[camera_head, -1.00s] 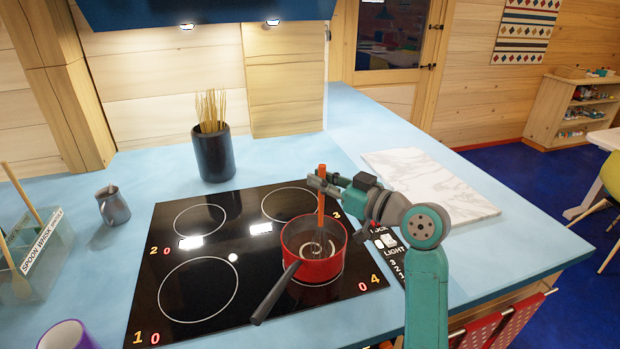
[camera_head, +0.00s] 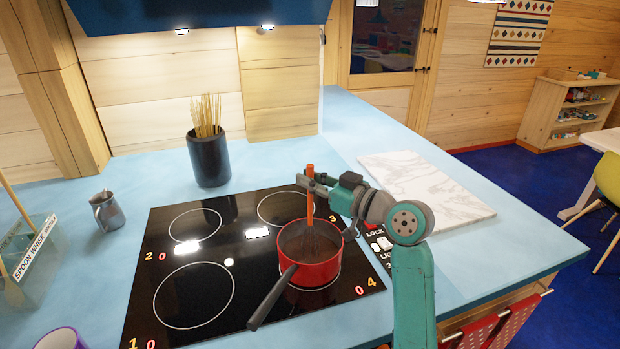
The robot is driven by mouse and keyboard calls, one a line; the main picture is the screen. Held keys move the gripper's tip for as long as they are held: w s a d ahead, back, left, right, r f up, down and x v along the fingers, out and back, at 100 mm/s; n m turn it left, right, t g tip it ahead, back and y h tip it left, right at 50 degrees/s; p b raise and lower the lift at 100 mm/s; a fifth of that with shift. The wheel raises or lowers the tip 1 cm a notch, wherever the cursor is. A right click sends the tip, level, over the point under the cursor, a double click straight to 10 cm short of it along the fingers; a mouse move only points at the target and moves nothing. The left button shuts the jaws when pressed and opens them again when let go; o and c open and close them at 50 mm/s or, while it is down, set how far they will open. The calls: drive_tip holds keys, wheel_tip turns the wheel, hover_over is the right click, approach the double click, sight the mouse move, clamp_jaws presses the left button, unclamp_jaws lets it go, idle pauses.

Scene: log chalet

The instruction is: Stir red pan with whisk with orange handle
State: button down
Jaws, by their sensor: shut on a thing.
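The red pan (camera_head: 316,272) stands on the front right ring of the black cooktop, its dark handle (camera_head: 270,298) pointing to the front left. A brownish content shows inside it. My gripper (camera_head: 308,184) is above the pan's far side, shut on the orange handle of the whisk (camera_head: 310,203). The whisk is close to upright, with its wire end down inside the pan. The wires are hard to make out against the dark inside.
The cooktop (camera_head: 190,335) has three other rings, all empty. A dark pot of sticks (camera_head: 209,160), a grey jug (camera_head: 107,211) and a labelled utensil box (camera_head: 37,262) stand to the left. A purple mug (camera_head: 60,339) is at the front left. A marble board (camera_head: 425,190) lies to the right.

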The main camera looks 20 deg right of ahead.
drive_tip(key=shift+r, duration=4.75)
